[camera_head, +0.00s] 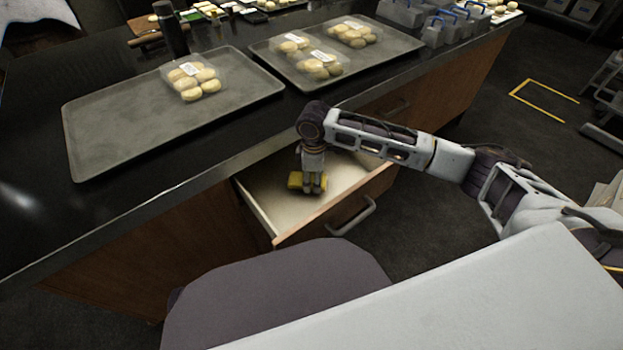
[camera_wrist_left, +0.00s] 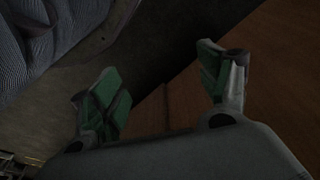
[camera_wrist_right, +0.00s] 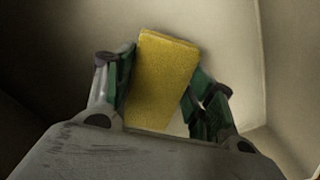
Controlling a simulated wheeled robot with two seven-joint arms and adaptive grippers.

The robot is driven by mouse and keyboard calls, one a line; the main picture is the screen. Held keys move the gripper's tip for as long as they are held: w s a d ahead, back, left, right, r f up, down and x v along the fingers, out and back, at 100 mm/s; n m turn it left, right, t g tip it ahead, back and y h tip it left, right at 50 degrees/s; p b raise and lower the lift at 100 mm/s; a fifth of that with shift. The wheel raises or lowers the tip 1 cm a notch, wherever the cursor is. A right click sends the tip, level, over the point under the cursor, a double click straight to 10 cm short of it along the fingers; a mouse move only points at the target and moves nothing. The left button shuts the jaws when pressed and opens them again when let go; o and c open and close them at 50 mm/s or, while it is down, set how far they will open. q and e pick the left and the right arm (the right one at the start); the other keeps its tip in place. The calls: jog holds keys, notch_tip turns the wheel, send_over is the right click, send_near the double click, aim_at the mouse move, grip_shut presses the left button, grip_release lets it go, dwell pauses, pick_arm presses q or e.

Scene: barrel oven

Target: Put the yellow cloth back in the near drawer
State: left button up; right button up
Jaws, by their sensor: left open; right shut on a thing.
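The near drawer (camera_head: 347,197) is pulled open below the counter, with a pale, otherwise empty interior. The yellow cloth (camera_head: 295,180) is a folded block inside the drawer's outline, at my right gripper (camera_head: 314,188). In the right wrist view the yellow cloth (camera_wrist_right: 160,80) stands between the green-padded fingers of my right gripper (camera_wrist_right: 163,95), which is shut on it. Whether it touches the drawer floor I cannot tell. My left gripper (camera_wrist_left: 163,90) is open and empty in the left wrist view, near a brown wooden panel; the head view does not show it.
The dark counter (camera_head: 220,162) carries a left tray (camera_head: 115,128) and a right tray (camera_head: 385,52), both with bagged buns. The drawer's handle (camera_head: 352,217) sticks out in front. A second, closed drawer with a handle (camera_head: 393,110) is farther along.

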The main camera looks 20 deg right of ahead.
jog(key=shift+w+a, duration=0.2)
jog(key=shift+w, duration=0.35)
jog(key=shift+f+b, duration=0.3)
jog(key=shift+f, duration=0.3)
pick_arm(q)
jog(key=shift+d+r, duration=0.2)
jog(key=shift+r, duration=0.6)
pick_arm(e)
jog(key=shift+f, duration=0.1)
jog(key=o, duration=1)
pick_arm(q)
jog(key=shift+w, duration=0.45)
